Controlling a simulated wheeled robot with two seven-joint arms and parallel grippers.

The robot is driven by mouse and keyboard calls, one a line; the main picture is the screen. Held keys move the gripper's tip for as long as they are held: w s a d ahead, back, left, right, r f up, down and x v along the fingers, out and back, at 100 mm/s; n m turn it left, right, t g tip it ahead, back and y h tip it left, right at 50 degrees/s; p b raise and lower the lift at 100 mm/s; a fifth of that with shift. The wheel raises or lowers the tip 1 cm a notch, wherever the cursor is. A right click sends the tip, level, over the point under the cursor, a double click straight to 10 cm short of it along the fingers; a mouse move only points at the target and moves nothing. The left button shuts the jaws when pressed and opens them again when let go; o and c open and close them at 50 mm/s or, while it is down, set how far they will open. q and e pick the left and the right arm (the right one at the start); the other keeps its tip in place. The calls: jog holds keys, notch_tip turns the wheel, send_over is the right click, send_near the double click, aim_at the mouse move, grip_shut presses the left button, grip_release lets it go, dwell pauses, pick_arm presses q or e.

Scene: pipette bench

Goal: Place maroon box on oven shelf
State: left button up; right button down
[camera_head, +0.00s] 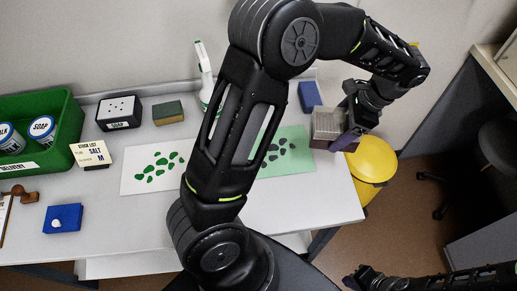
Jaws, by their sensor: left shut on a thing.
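My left arm reaches in from the bottom and bends over to the upper right. My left gripper (350,122) is shut on the maroon box (326,124), which looks brownish-grey in this light. The box is held at the right end of the bench, in front of the yellow bin; its right side is hidden by the gripper. My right gripper (362,277) is low at the bottom right, away from the box; its fingers are too small and dark to tell open from shut. No oven shelf can be made out.
The white bench (300,208) holds a green crate (72,125) with tubs, a soap box (119,112), a sponge (167,112), a spray bottle (204,70) and a blue box (63,218). A yellow bin (374,160) stands off its right end. A wood-edged unit (495,75) is far right.

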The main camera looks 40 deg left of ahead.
pick_arm(q)
jog(key=shift+s+a, duration=0.1)
jog(key=shift+a, duration=0.05)
jog(key=shift+a, duration=0.2)
jog(key=s+a+n+b, duration=0.1)
jog(key=s+a, duration=0.3)
jog(key=a, duration=0.2)
jog(key=s+a+f+n+b, duration=0.1)
jog(key=s+a+n, duration=0.1)
jog(key=s+a, duration=0.2)
jog(key=a, duration=0.2)
jog(key=shift+s+a+f+g+h, duration=0.15)
jog(key=shift+a+g+h, duration=0.25)
jog(key=shift+f, duration=3.15)
jog(key=shift+f+p, duration=0.1)
jog(key=shift+p, duration=0.2)
